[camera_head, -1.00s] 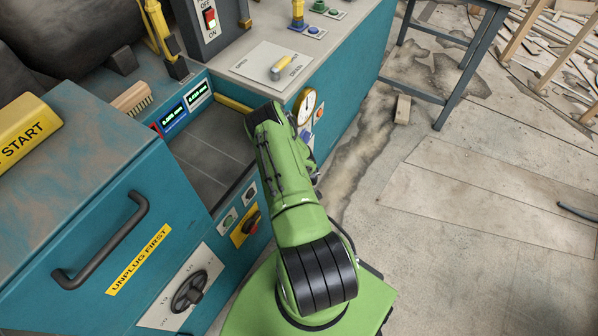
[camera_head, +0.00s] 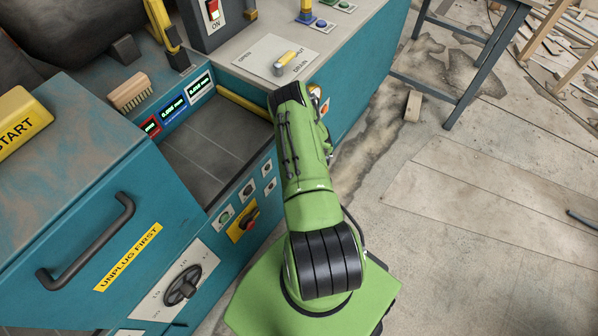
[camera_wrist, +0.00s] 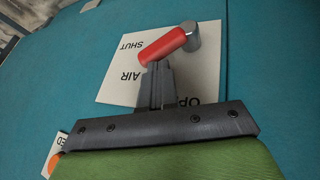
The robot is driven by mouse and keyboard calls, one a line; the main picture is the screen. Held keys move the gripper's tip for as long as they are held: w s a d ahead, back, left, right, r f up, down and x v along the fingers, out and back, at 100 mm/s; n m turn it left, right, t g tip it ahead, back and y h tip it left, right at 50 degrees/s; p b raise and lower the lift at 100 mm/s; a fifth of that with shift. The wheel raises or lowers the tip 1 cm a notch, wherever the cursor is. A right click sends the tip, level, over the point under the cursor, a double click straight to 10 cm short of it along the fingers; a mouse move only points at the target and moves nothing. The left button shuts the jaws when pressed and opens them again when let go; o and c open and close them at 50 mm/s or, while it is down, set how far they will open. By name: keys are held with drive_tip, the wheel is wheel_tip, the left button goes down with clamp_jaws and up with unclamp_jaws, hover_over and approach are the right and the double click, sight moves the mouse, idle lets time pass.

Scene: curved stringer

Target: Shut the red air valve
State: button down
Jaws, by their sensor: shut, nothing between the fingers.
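The red air valve (camera_wrist: 165,47) shows in the wrist view as a red lever with a grey cylindrical end at its right. It sits in front of a white plate (camera_wrist: 118,84) marked SHUT, AIR and, partly hidden, OP. The red end points left and slightly down, towards the SHUT word. My gripper (camera_wrist: 157,66) is shut and empty, its fingertips right at the lower edge of the red lever's left part; I cannot tell whether they touch. In the head view my arm hides the valve and the gripper.
A metal-legged table (camera_head: 470,65) stands at right. Open floor lies right of my arm.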

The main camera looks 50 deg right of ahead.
drive_tip(key=shift+w+d+f+b, duration=0.1)
drive_tip(key=shift+d+f+b, duration=0.15)
drive_tip(key=shift+d+b, duration=0.35)
drive_tip(key=shift+w+d+f+b, duration=0.1)
drive_tip(key=shift+d+f+b, duration=0.15)
drive_tip(key=shift+d+b, duration=0.25)
drive_tip(key=shift+d, duration=0.1)
